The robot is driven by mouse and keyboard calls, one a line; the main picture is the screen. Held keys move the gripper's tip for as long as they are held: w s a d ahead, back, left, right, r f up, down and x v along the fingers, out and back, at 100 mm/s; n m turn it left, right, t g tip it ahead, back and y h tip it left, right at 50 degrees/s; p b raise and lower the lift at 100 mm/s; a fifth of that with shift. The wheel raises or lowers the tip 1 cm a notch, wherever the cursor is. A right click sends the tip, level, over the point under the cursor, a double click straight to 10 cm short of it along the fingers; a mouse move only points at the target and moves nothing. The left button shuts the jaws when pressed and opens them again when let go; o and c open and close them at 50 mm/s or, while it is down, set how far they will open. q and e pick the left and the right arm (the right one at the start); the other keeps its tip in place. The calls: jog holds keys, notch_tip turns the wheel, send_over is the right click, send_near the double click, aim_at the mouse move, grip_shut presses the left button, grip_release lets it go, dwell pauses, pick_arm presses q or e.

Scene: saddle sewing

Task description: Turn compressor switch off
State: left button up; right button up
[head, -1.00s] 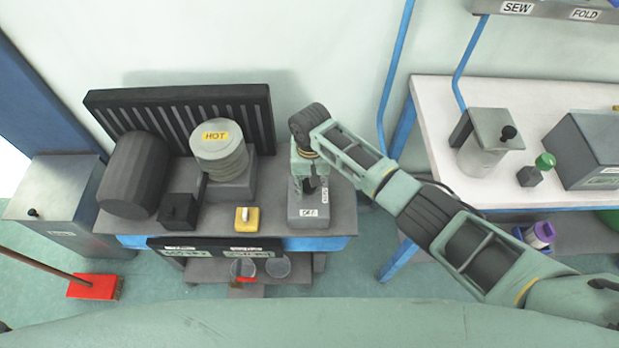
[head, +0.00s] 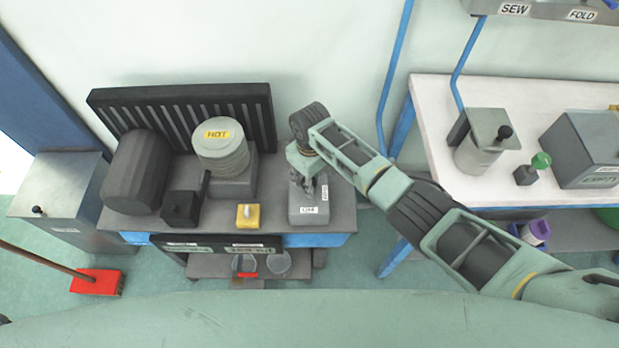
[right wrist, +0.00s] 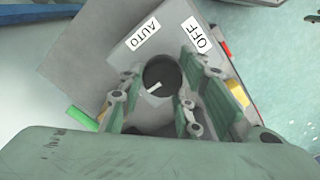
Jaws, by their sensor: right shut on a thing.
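The compressor switch is a grey box (head: 307,216) at the right end of the dark bench, with white labels on it. In the right wrist view, its round dark knob (right wrist: 163,70) has a short white mark. An AUTO label (right wrist: 143,33) and an OFF label (right wrist: 197,38) are on the plate beyond the knob. My right gripper (right wrist: 158,88) is shut on the knob, with one finger on each side. In the head view, my right gripper (head: 309,184) comes down over the box and hides most of the knob. My left gripper is not in view.
On the bench stand a dark cylinder (head: 136,172), a canister marked HOT (head: 221,150), a black box (head: 181,209) and a yellow block with a small white lever (head: 248,216). A white table (head: 440,130) stands right. A red broom head (head: 97,282) is on the floor.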

jog(key=shift+d+f, duration=0.1)
jog(key=shift+d, duration=0.25)
jog(key=o, duration=1.1)
jog(key=shift+w, duration=0.1)
jog(key=shift+c, duration=0.2)
jog(key=shift+a+r, duration=0.15)
jog(key=shift+r, duration=0.1)
notch_tip(320, 180, up, 12)
jog(key=shift+f, duration=0.2)
jog(key=shift+f, duration=0.1)
